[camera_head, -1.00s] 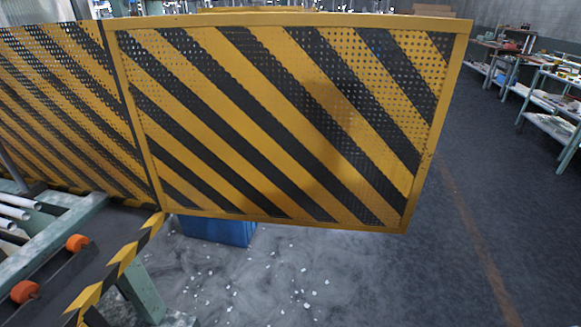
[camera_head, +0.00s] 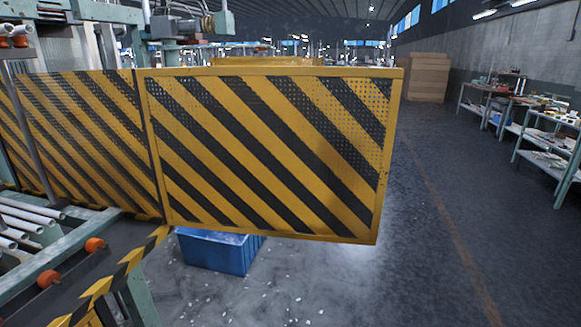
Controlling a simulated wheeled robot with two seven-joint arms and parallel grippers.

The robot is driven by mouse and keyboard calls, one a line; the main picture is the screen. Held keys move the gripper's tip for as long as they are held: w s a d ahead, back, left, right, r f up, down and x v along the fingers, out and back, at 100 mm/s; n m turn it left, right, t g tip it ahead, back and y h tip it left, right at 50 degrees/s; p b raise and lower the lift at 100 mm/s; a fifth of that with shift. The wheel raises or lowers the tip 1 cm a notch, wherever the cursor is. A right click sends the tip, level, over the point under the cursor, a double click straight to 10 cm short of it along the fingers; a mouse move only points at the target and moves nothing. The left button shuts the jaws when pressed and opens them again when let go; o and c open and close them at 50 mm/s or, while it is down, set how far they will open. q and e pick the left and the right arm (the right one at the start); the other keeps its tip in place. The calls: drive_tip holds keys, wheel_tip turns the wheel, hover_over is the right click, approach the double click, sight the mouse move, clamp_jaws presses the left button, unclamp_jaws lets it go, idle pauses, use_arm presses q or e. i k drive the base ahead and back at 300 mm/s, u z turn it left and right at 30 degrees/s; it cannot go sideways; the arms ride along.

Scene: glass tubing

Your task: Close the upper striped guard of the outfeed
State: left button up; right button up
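The striped guard (camera_head: 265,155) is a yellow-framed perforated panel with black and yellow diagonal stripes. It stands upright in the middle of the head view, its left edge meeting a second striped panel (camera_head: 85,140). Its right part extends out over the open floor, clear of the ground. The outfeed (camera_head: 60,270), with white tubes and orange rollers, is at the lower left. Neither of my grippers shows in the head view.
A blue bin (camera_head: 215,252) stands on the floor below the guard, partly hidden by it. White fragments litter the floor nearby. Shelves with items (camera_head: 545,150) line the right side, and brown boxes (camera_head: 427,78) stand at the back. The grey floor (camera_head: 440,240) between is clear.

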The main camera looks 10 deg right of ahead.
sight(254, 202)
drive_tip(key=z, duration=1.95)
drive_tip(key=i, duration=3.85)
drive_tip(key=u, duration=4.55)
drive_tip(key=i, duration=1.05)
drive_tip(key=u, duration=0.05)
